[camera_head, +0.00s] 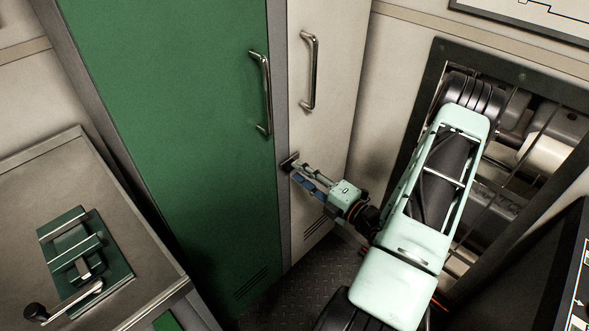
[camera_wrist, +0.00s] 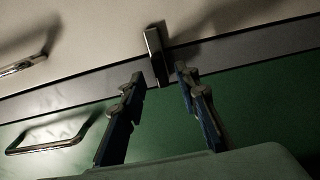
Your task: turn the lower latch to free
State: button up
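A small dark latch (camera_head: 289,161) sits on the grey frame strip between the green door and the pale door, below the door handles. In the wrist view the latch (camera_wrist: 155,52) is a short dark bar lying across the strip. My gripper (camera_head: 296,171) reaches in from the right at the latch. In the wrist view my gripper (camera_wrist: 158,76) is open, with one blue-and-grey finger on each side of the latch's near end. I see no clear contact between fingers and latch. Only one latch shows, and the head view partly hides it behind the fingertips.
The green door (camera_head: 185,120) and the pale door (camera_head: 325,80) are closed, each with a metal handle. A grey bench (camera_head: 110,190) with a green clamp-like fixture (camera_head: 80,250) stands at left. An open frame with machinery (camera_head: 545,130) is at right.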

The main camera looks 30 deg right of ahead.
jog(key=shift+x, duration=1.45)
jog(key=shift+c, duration=0.4)
grip_shut()
